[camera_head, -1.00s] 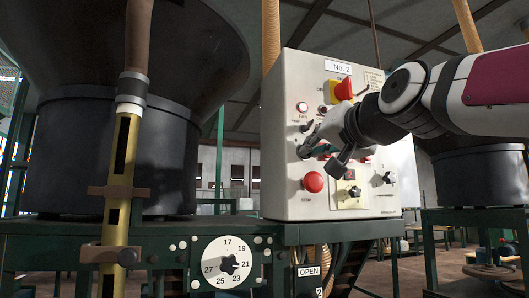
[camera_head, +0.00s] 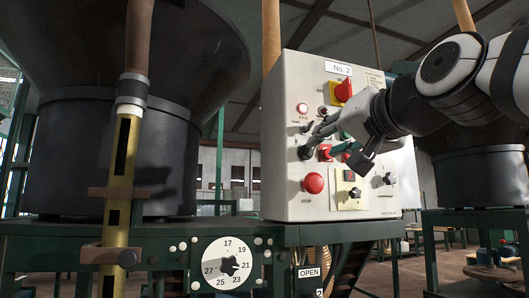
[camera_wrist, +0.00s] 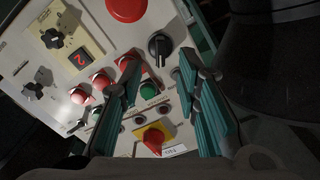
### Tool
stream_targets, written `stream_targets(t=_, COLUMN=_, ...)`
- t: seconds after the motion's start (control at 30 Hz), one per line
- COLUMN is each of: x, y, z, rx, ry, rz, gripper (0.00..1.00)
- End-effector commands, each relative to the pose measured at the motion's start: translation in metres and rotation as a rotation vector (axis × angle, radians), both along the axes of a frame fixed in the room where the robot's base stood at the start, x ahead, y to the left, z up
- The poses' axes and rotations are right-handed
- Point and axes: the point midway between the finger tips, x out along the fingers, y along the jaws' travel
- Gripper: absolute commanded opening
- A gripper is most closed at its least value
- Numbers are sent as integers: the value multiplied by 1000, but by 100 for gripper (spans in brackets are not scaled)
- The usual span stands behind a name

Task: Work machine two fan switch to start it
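The machine two control box (camera_head: 285,205), a pale panel labelled No. 2 (camera_head: 338,68), faces me. A lamp labelled FAN (camera_head: 302,109) sits at its upper left, with a small switch (camera_head: 307,127) below it. A black knob (camera_head: 305,153) is above the red STOP button (camera_head: 313,183). My gripper (camera_head: 337,150) is in front of the panel's left-middle. In the wrist view its teal fingers (camera_wrist: 160,78) are apart and empty, with the black knob (camera_wrist: 159,46) showing between and beyond the tips. The right finger hides part of the panel. Contact cannot be told.
A red-yellow rotary switch (camera_head: 343,90) is near the panel top, and a black selector (camera_head: 386,179) is at lower right. A dark hopper (camera_head: 110,150) and a yellow post (camera_head: 121,175) stand left. A green frame (camera_head: 180,240) runs below.

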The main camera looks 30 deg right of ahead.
Motion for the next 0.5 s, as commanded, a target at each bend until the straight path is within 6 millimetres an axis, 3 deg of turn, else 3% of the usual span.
stream_targets(t=0.2, x=-41, y=12, z=0, rx=-2, ry=-2, rz=0, gripper=30)
stream_targets(t=0.5, x=-65, y=19, z=-1, rx=0, ry=1, rz=1, gripper=30)
